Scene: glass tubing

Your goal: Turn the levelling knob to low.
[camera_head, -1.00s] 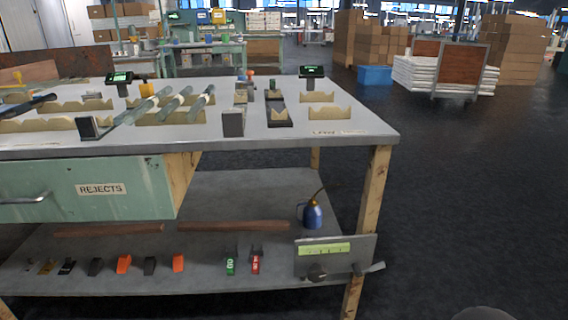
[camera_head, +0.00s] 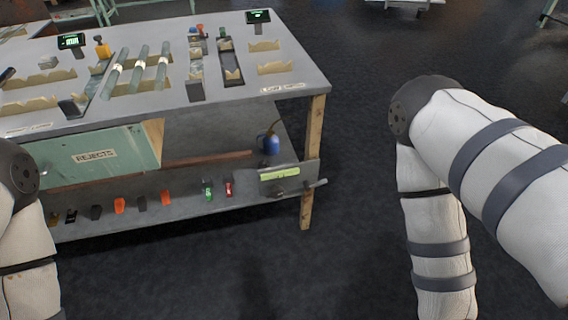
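The levelling knob appears to be the small dark round knob (camera_head: 279,195) on a grey panel (camera_head: 296,185) at the right end of the bench's lower shelf. A pale green scale strip (camera_head: 279,173) sits above it, its marks too small to read. A lever-like bar (camera_head: 316,183) sticks out at the panel's right. Neither gripper is in view.
The bench top (camera_head: 150,105) holds several glass tubes (camera_head: 138,68) on notched supports and two small displays. A green drawer (camera_head: 90,158) marked REJECTS hangs below. Coloured switches (camera_head: 119,205) line the lower shelf's front. A blue oil can (camera_head: 268,143) stands behind the panel. Dark floor is clear in front and right.

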